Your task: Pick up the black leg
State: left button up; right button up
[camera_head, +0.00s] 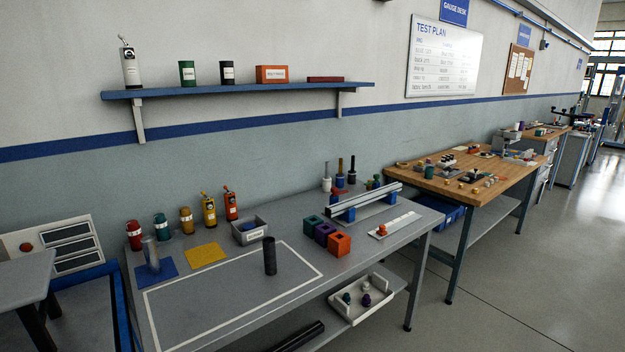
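The black leg is most likely the dark upright cylinder (270,256) standing inside the white outlined area (215,300) on the grey bench. It stands alone, with nothing touching its sides. A long black bar (297,337) also shows lower down, under the bench's front edge, partly cut off by the picture's bottom. Neither of my grippers is in view.
A silver cylinder (151,255) stands on a blue mat left of the black one, near a yellow mat (205,254). Several bottles, a grey bin (250,231) and coloured blocks (339,243) line the back and right. The outlined area is otherwise clear.

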aim_at(268, 243)
jog(key=k, duration=0.55)
jog(key=z, duration=1.25)
jog(key=i, duration=1.5)
jog(key=u, duration=0.7)
jog(key=i, duration=0.45)
jog(key=u, duration=0.55)
